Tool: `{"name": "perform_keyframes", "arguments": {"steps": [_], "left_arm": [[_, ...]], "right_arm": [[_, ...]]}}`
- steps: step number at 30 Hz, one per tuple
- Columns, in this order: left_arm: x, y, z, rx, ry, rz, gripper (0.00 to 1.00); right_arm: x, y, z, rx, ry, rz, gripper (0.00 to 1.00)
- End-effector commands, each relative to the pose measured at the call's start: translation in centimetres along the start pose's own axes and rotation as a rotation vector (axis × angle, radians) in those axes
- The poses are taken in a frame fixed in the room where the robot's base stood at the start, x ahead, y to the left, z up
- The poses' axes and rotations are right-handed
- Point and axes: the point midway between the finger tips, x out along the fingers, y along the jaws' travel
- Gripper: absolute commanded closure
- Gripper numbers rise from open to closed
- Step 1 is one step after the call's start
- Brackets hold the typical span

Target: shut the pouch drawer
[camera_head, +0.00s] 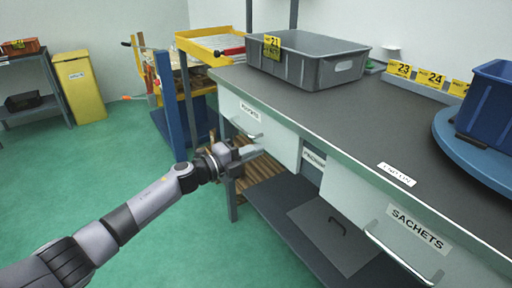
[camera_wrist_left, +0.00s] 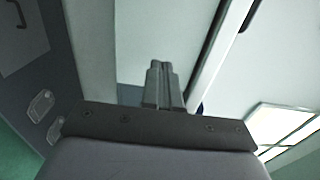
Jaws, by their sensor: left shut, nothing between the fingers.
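The pouch drawer (camera_head: 275,138) is the white front at the left end of the workbench, with a small label that seems to read POUCHES and a pale bar handle (camera_head: 246,132). How far it stands out is hard to tell. My left gripper (camera_head: 257,151) is in front of its lower part, just below the handle; contact cannot be made out. The left wrist view shows the gripper's fingers (camera_wrist_left: 161,82) together and empty, in front of a pale panel (camera_wrist_left: 150,35). My right gripper is not in view.
The SACHETS drawer (camera_head: 385,217) is at the right, with a recessed labelled front (camera_head: 314,159) between. A grey bin (camera_head: 308,64) and a blue bin on a round blue stand (camera_head: 468,138) rest on the benchtop (camera_head: 330,110). A lower shelf (camera_head: 290,212) runs beneath. Green floor is clear at left.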

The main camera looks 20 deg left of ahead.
Motion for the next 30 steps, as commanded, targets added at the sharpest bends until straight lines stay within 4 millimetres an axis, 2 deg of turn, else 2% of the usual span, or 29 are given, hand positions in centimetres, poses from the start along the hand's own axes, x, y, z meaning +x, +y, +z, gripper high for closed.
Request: {"name": "perform_keyframes", "arguments": {"steps": [6,12,18,23,26,30], "left_arm": [[-4.3,0.0,0.0,0.001,0.000,0.005,1.00],[-7.2,0.1,0.0,-0.001,0.000,0.003,1.00],[-8.5,0.1,0.0,-0.002,0.000,0.003,1.00],[-8.6,0.2,-0.2,-0.012,-0.002,0.000,1.00],[-8.7,1.2,-1.3,-0.077,-0.020,-0.011,1.00],[-9.4,3.8,-4.3,-0.282,-0.088,-0.038,1.00]], "right_arm": [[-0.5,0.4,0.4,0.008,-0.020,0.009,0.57],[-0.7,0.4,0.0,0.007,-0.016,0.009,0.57],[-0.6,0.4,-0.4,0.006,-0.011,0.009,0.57],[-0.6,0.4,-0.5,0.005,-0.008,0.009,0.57],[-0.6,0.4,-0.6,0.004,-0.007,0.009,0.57],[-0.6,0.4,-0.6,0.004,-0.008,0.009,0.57]]}}
